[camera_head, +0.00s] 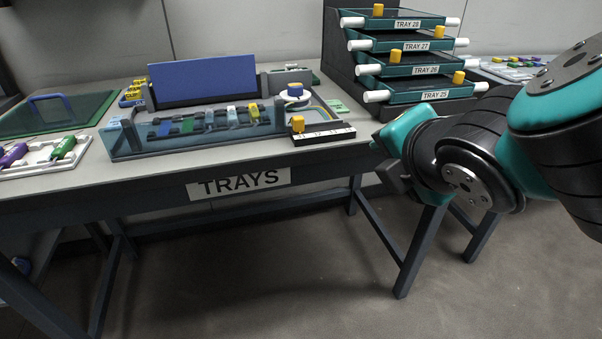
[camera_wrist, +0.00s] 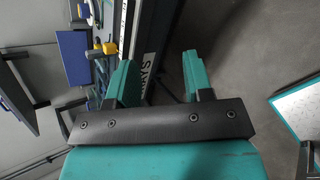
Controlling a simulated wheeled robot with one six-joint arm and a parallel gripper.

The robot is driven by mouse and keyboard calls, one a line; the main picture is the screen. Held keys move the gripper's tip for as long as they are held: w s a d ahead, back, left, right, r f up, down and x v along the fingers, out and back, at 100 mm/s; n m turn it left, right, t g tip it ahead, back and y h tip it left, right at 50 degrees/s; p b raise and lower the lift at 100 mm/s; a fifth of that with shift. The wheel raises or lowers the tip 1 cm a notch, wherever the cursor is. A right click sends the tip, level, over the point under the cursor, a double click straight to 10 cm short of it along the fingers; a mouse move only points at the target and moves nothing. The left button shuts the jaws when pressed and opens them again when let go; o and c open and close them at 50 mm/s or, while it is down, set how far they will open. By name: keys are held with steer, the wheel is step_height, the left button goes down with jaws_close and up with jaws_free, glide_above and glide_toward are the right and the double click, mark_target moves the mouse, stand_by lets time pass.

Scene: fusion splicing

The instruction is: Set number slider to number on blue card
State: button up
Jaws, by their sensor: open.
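The number slider (camera_head: 326,136) is a black block with a pale marked strip on the front right corner of the table. Its yellow knob (camera_head: 298,124) stands at the strip's left end; the numbers are too small to read. A yellow knob (camera_wrist: 108,47) also shows in the wrist view, left of the fingers. I cannot identify a blue card with a readable number; a blank blue panel (camera_head: 203,80) stands behind the slider to the left. My gripper (camera_wrist: 160,75) is open and empty, its two teal fingers apart. It is right of the slider, beyond the table's edge.
A clear-fronted tray (camera_head: 190,142) with several coloured clips sits left of the slider. A dark rack with trays marked 25 to 28 (camera_head: 420,96) stands behind right. The table's front edge carries a TRAYS label (camera_head: 238,184). Floor in front is clear.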

steer(key=a+f+n+t+y+b, duration=0.1)
steer(key=a+f+n+t+b, duration=0.25)
steer(key=n+b, duration=0.3)
steer(key=n+t+y+p, duration=0.2)
steer(key=n+t+y, duration=0.1)
steer(key=n, duration=0.5)
glide_toward(300, 120)
steer(key=shift+m, duration=0.35)
steer(key=p+x, duration=0.8)
steer(key=p, duration=0.4)
steer(key=shift+w, duration=0.15)
steer(key=shift+w+a, duration=0.15)
steer(key=shift+w, duration=0.3)
jaws_close()
